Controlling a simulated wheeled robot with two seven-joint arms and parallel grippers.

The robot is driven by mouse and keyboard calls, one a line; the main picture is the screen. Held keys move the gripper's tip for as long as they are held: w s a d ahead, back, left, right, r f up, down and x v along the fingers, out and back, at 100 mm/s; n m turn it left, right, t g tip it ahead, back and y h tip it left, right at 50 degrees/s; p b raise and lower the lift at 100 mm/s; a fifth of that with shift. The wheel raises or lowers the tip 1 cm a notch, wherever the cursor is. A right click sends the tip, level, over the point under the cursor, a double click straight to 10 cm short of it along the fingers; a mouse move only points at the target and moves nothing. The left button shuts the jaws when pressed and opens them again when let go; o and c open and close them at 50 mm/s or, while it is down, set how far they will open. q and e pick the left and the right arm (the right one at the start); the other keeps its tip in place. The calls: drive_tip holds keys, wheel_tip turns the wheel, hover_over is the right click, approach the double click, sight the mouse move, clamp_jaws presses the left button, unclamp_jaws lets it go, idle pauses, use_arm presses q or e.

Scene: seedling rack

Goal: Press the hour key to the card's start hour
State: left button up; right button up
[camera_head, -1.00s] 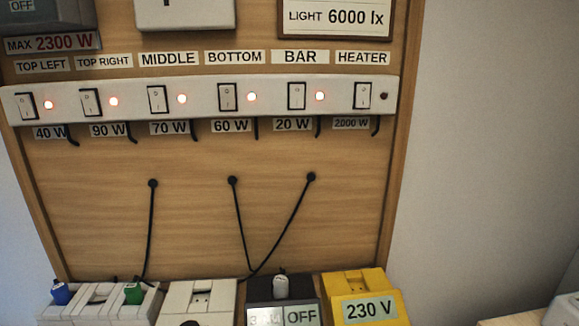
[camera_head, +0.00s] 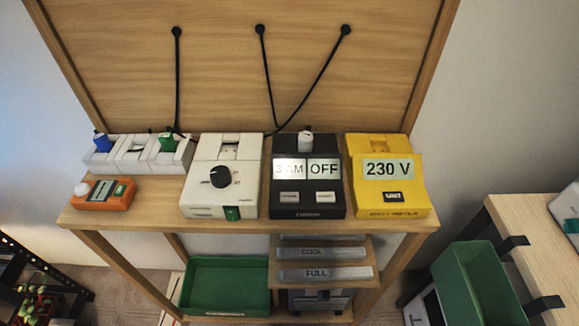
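A black timer box (camera_head: 307,208) stands on the wooden shelf between a white box and a yellow box. Its left display (camera_head: 290,169) appears to read 3 AM, with glare on the first characters. Its right display (camera_head: 324,169) reads OFF. Below the displays are two pale keys, a left key (camera_head: 289,197) and a right key (camera_head: 325,196). Their lettering is too small to read, so I cannot tell which is the hour key. A white plug (camera_head: 305,139) sits at the top of the timer. The card and both grippers are out of view.
A white box with a black knob (camera_head: 221,176) stands left of the timer, and a yellow box reading 230 V (camera_head: 389,203) right of it. An orange device (camera_head: 105,194) and a white socket strip (camera_head: 135,160) are further left. A green crate (camera_head: 226,287) sits below.

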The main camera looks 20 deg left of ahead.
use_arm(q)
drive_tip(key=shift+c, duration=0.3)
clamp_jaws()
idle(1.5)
